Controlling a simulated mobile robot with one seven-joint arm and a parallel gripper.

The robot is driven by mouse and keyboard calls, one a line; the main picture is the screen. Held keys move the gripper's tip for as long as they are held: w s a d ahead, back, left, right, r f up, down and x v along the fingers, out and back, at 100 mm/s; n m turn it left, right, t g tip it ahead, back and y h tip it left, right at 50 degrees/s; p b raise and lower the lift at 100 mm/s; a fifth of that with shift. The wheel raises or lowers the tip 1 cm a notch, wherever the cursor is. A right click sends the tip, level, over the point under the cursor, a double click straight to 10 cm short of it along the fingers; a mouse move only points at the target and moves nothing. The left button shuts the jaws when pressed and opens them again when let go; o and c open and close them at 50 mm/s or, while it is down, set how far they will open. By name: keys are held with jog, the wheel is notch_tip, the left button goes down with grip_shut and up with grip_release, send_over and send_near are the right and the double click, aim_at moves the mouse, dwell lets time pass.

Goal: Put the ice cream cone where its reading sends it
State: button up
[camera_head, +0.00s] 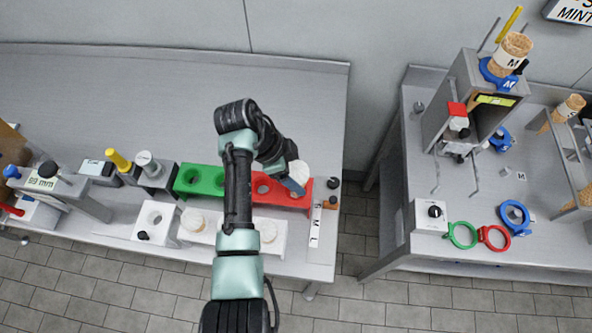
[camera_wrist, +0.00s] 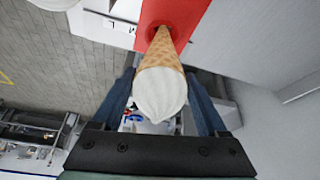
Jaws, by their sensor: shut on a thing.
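The ice cream cone, a waffle cone with a white scoop, shows in the wrist view (camera_wrist: 160,85) and partly in the head view (camera_head: 300,171). My gripper (camera_wrist: 162,105) is shut on it, one blue finger on each side. The cone's narrow end points at a hole in the red holder (camera_wrist: 190,14); I cannot tell how deep it sits. In the head view the red holder (camera_head: 295,202) has another round hole left of my gripper (camera_head: 294,186). The green holder (camera_head: 205,180) with round holes adjoins it. A gauge display (camera_head: 42,184) at far left appears to read 89 mm.
A white rack (camera_head: 210,233) with pale round tops stands in front of the coloured holders. An S, M, L strip (camera_head: 315,230) lies at their right end. The right table (camera_head: 480,190) holds a machine, more cones and coloured rings. The left table's back is clear.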

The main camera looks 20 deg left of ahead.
jog(key=shift+f+b, duration=1.05)
jog(key=shift+f, duration=0.45)
jog(key=o, duration=0.9)
jog(key=p+v, duration=0.1)
jog(key=v, duration=1.2)
